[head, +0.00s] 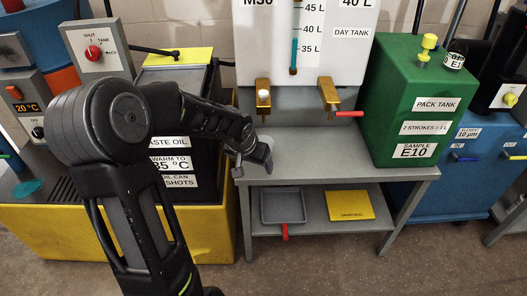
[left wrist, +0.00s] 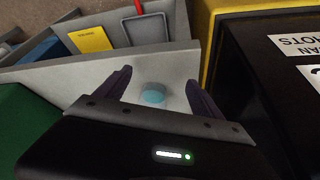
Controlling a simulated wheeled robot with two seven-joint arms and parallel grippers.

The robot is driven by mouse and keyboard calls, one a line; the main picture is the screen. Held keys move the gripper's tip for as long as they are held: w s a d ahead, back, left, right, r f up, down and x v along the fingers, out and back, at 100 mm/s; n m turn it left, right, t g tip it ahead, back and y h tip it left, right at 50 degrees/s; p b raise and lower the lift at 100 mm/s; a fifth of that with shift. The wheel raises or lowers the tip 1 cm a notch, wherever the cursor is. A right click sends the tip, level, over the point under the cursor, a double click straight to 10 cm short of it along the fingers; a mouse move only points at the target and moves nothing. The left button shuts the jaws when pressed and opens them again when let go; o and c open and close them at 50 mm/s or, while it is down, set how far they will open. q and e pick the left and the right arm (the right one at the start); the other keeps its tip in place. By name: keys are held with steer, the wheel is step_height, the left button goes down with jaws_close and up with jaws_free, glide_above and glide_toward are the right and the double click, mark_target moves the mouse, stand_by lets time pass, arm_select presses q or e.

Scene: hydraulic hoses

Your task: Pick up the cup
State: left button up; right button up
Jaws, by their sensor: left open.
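A small round cup (left wrist: 153,94) with pale walls and blue-teal contents or base shows in the left wrist view, over the grey bench top. My left gripper (left wrist: 159,77) is open, with one dark finger on each side of the cup in that view. I cannot tell whether either finger touches it. In the head view my left gripper (head: 258,152) is low over the left end of the grey bench (head: 320,150), below the left brass tap. The cup is mostly hidden there by the gripper. My right gripper is not in view.
The white day tank (head: 345,65) has two brass taps (head: 263,97) above the bench. The green pack tank (head: 420,105) stands at the bench's right. The black-and-yellow waste oil unit (head: 205,215) is close at left. A grey tray (head: 283,207) and yellow plate (head: 348,203) lie on the lower shelf.

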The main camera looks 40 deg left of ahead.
arm_select(q)
steer(key=shift+w+a, duration=0.2)
steer(key=shift+w, duration=0.45)
steer(key=shift+w+a, duration=0.15)
steer(key=shift+w, duration=0.5)
steer(key=shift+w+a, duration=0.1)
steer(key=shift+w, duration=0.4)
steer(key=shift+w+a+f, duration=0.2)
steer(key=shift+w, duration=0.5)
steer(key=shift+w+a+f, duration=0.15)
steer(key=shift+w, duration=0.55)
steer(key=shift+w+a+f, duration=0.2)
steer(key=shift+w, duration=0.5)
steer(key=c, duration=1.4)
